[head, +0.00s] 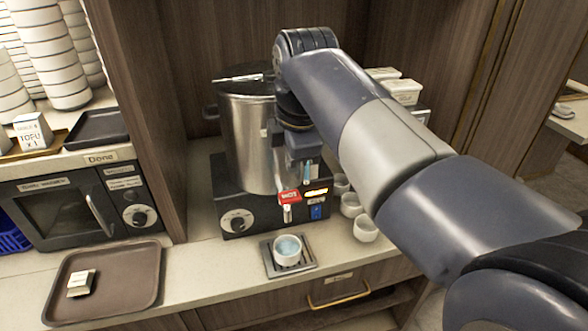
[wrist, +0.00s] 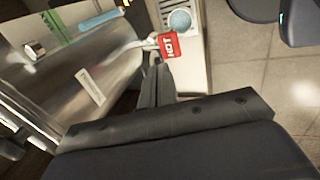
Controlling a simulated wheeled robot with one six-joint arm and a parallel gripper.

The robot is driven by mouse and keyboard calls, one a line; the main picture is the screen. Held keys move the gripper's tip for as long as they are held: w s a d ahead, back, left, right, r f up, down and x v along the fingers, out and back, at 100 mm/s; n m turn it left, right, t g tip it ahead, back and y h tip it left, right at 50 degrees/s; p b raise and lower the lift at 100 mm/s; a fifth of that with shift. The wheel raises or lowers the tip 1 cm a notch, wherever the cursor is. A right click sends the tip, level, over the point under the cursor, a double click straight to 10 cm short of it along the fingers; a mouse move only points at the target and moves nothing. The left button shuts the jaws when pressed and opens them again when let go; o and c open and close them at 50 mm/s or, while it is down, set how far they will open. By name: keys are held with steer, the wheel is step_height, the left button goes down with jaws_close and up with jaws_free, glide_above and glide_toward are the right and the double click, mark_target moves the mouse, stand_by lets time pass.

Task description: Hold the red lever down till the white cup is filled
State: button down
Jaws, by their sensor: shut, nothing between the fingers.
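The red lever, marked HOT (head: 289,196), is on the front of the steel pot's tap. It also shows in the wrist view (wrist: 170,45). The white cup (head: 288,258) stands upright on the drip tray (head: 272,262) below the tap, with pale blue liquid in it. In the wrist view the cup (wrist: 180,20) shows beyond the lever. My gripper (wrist: 155,70) is shut and empty, its fingertips close to the lever; I cannot tell whether they touch it. In the head view my arm hides part of the pot, and the fingertips are hard to make out.
The steel pot (head: 245,140) sits on a black base with a knob. Several white cups (head: 365,230) stand to its right. A brown tray (head: 145,275) with a small box (head: 81,284) lies at the left, before a dark oven (head: 70,210). A wood partition stands left of the pot.

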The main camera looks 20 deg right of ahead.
step_height(320, 180, up, 7)
steer(key=shift+s+f, duration=0.15)
steer(key=shift+a, duration=0.1)
stand_by(0.3)
glide_toward(290, 194)
steer(key=shift+w+a+f, duration=0.1)
steer(key=shift+w+f, duration=0.5)
steer(key=shift+f, duration=0.15)
steer(key=shift+w+f, duration=0.15)
steer(key=shift+f, duration=0.2)
steer(key=shift+w+r+g, duration=0.1)
steer(key=shift+w+g, duration=0.05)
steer(key=shift+g, duration=0.35)
steer(key=shift+w+g+p, duration=0.3)
steer(key=shift+w+g, duration=0.1)
steer(key=shift+g, duration=0.3)
steer(key=shift+w+g, duration=0.2)
steer(key=shift+g, duration=0.4)
steer(key=shift+r, duration=2)
steer(key=shift+s, duration=0.1)
